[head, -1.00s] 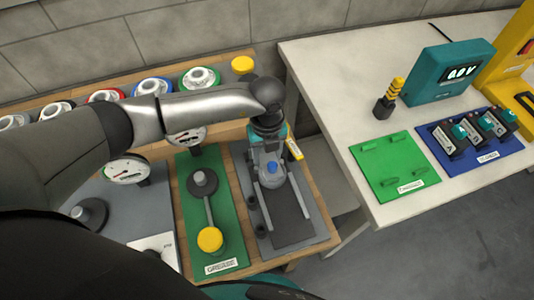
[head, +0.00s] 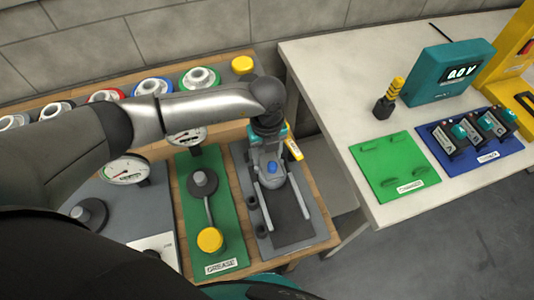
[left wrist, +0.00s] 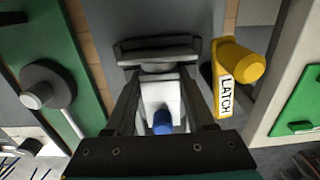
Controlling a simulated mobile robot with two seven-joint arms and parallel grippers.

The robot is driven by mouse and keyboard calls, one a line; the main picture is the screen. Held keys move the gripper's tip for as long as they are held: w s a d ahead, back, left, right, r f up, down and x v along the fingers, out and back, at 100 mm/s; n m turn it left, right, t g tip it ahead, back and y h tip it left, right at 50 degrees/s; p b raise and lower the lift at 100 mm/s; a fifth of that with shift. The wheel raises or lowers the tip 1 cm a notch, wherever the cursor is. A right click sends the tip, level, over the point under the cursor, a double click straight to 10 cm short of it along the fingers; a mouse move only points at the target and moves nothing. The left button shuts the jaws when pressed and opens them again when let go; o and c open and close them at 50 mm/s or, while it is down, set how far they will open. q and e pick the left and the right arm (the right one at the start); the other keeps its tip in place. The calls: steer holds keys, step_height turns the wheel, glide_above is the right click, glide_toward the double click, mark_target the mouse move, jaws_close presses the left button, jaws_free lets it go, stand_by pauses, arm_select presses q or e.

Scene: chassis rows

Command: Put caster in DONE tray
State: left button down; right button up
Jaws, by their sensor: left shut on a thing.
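My left gripper (head: 268,165) is over the grey slotted fixture (head: 318,222) on the wooden bench. In the left wrist view its fingers (left wrist: 160,85) are shut on a pale grey part with a blue knob (left wrist: 162,122), which I take to be the caster, though I cannot be sure. The part also shows in the head view (head: 272,168), low between two light rails. I cannot tell whether it touches the fixture. I cannot make out a tray marked DONE. My right gripper is not in view.
A yellow LATCH handle (left wrist: 225,85) stands close right of the gripper. A green GREASE plate (head: 223,255) with a yellow-topped lever lies left. On the pale table are a green plate (head: 397,153), a blue tray (head: 507,147) with several modules, and a teal meter (head: 445,75).

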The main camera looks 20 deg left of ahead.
arm_select(q)
steer(key=shift+r, duration=0.2)
steer(key=shift+r+p, duration=2.25)
steer(key=shift+r, duration=0.15)
steer(key=shift+w, duration=0.2)
